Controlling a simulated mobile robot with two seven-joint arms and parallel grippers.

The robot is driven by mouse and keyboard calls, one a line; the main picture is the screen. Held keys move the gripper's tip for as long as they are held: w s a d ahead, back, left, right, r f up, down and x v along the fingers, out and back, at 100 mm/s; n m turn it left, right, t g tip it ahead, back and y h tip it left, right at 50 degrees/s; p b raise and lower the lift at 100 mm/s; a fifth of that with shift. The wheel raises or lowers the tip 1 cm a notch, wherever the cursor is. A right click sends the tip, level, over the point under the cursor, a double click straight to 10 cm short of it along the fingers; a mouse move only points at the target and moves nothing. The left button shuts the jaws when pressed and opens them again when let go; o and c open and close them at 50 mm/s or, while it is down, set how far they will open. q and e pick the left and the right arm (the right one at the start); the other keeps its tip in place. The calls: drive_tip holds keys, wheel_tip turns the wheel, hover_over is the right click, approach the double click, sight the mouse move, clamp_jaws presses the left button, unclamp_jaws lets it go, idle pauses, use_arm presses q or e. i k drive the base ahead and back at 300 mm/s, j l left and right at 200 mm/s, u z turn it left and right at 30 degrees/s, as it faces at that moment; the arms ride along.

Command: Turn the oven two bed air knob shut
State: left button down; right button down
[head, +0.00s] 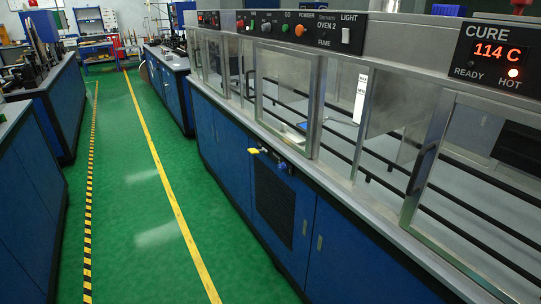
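The oven two panel (305,28) runs along the top of the bench on the right and carries a red control (240,24), an orange knob (299,32) and a white light switch (345,35). Below it, on the front edge of the bench, a yellow handle (253,151) sticks out, with a small blue fitting (282,165) to its right. No bed air label is readable, so I cannot tell which of these is the bed air knob or how it is turned. Neither of my grippers shows.
Glass oven doors (289,95) stand above the blue cabinets (340,262). The cure display (495,53) reads 114 C, with its hot lamp lit. A vertical handle (421,168) juts out at the right. The green aisle (145,190) is clear; benches (35,175) line its left.

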sight(282, 167)
drive_tip(key=i+j+z, duration=0.1)
drive_tip(key=i, duration=0.75)
